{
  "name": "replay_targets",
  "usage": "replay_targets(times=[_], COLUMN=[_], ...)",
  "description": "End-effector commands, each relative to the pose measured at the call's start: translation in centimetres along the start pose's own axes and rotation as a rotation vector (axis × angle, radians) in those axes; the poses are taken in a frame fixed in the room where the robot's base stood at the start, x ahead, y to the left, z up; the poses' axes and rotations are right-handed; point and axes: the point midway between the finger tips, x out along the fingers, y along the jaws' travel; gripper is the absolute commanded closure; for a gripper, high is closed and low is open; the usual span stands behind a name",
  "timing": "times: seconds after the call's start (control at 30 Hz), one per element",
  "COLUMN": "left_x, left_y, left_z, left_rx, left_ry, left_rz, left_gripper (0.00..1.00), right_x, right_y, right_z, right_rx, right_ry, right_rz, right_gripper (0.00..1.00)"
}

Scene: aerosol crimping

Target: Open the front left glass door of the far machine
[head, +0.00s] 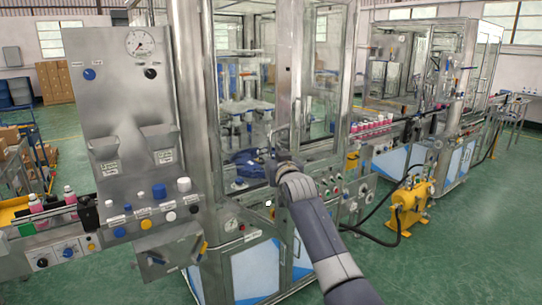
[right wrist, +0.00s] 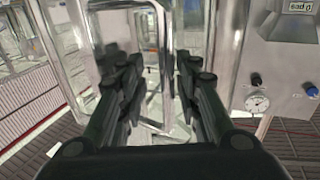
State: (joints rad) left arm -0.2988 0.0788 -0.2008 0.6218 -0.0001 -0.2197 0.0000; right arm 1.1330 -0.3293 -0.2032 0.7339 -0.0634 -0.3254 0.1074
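A glass-walled machine with steel posts stands in the middle of the head view, with a left glass pane (head: 243,75) and a right glass pane (head: 322,70). My right gripper (head: 273,152) is in front of it, near the steel upright between these panes. In the right wrist view the two dark fingers of my right gripper (right wrist: 158,85) are apart, with a steel-framed glass panel (right wrist: 150,30) ahead and between them. I cannot tell whether they touch it, and no clear handle shows. A second glass-enclosed machine (head: 455,60) stands farther right. My left gripper is not in view.
A steel control panel (head: 105,100) with a gauge and knobs stands at the near left. A conveyor carries pink bottles (head: 372,127) between the machines. A yellow pump (head: 410,203) with black hoses sits on the green floor at right. Free floor (head: 465,255) lies at front right.

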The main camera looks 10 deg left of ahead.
Motion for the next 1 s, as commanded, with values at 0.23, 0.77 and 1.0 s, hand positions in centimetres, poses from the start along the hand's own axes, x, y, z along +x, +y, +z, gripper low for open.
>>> replay_targets(times=[0.23, 0.77, 1.0], left_x=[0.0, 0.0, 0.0], left_y=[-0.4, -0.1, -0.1], left_z=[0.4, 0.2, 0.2], left_rx=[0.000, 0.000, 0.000], left_ry=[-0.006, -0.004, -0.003], left_rz=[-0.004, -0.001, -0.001], left_gripper=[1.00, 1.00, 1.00], right_x=[-0.1, -3.9, -6.4], right_y=[-0.2, -0.1, 0.1], right_z=[-0.1, -0.1, 0.0], right_rx=[0.001, 0.002, 0.002], right_ry=[0.003, 0.003, 0.003], right_rz=[-0.002, -0.002, 0.000], right_gripper=[0.69, 0.69, 0.69])
